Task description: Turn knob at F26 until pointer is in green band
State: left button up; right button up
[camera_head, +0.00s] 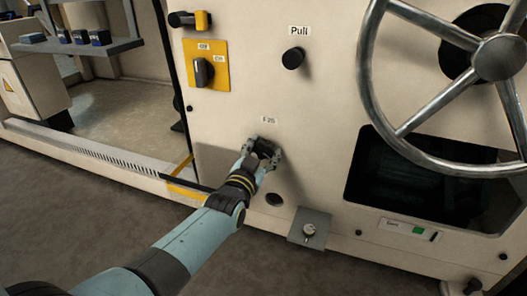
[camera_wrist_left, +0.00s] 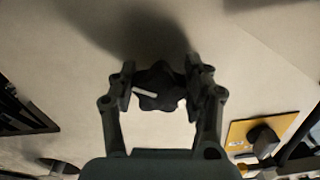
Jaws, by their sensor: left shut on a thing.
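The F26 knob (camera_wrist_left: 158,88) is a black lobed knob with a white pointer line, seen in the left wrist view between my left gripper's (camera_wrist_left: 160,90) fingers. The fingers are shut on it from both sides. In the head view my left gripper (camera_head: 264,152) is at the panel just below the F26 label (camera_head: 268,120), and the knob is largely hidden by it. My right gripper is not in view.
A large metal handwheel (camera_head: 498,57) stands out at the right, above a dark window (camera_head: 400,180). A yellow plate with a rotary switch (camera_head: 203,71) and a black pull knob (camera_head: 293,58) are above.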

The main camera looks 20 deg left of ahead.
pick_arm(q)
jog(key=shift+c, duration=1)
jog(key=shift+n, duration=0.3)
jog(key=shift+n, duration=0.3)
jog(key=shift+r+n+p, duration=0.1)
jog(key=shift+n+p, duration=0.35)
jog(key=shift+n, duration=0.15)
jog(key=n, duration=0.2)
jog(key=n+p, duration=0.1)
jog(key=n, duration=0.1)
jog(key=shift+d+n, duration=0.2)
jog(key=shift+n, duration=0.1)
jog(key=n+p, duration=0.1)
jog(key=n, duration=0.4)
jog(key=shift+d, duration=0.1)
jog(key=n, duration=0.4)
jog(key=shift+n+p, duration=0.3)
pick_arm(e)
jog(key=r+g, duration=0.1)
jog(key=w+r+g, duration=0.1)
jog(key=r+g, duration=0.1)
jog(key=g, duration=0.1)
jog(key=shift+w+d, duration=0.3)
pick_arm(q)
jog(key=shift+n, duration=0.3)
